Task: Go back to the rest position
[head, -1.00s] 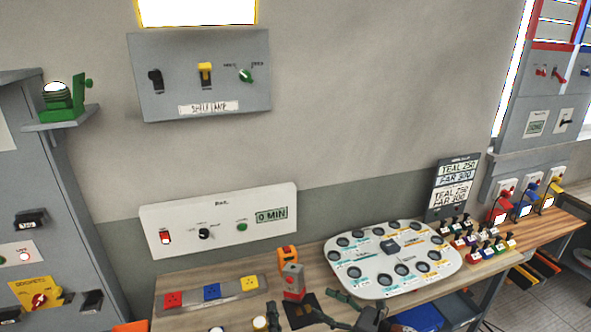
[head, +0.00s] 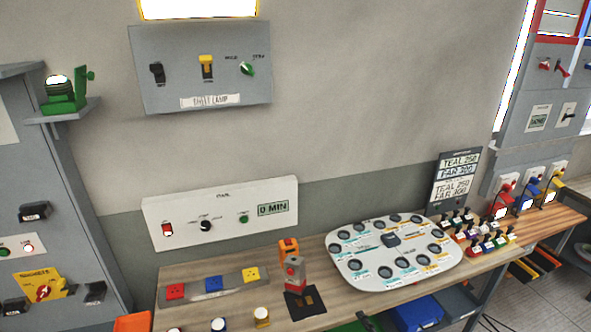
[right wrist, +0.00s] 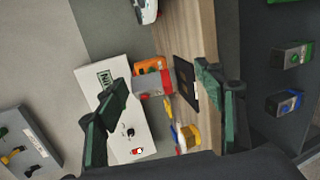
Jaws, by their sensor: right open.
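My right gripper (right wrist: 162,80) is open, with its two green-padded fingers apart in the right wrist view. No object is held between them. Beyond the fingers, a grey and red block (right wrist: 150,84) stands on the bench at the edge of a black mat (right wrist: 186,82). Only a small part of the right gripper (head: 362,323) shows at the bottom edge there. My left gripper is in neither view.
The wooden bench (head: 345,303) runs along the wall, with an orange device (head: 289,249), a white tray of round wells (head: 340,270) and a strip of coloured sockets (head: 240,282). A white panel (head: 185,236) reads "0 MIN". A blue bin (head: 418,313) is below the front edge.

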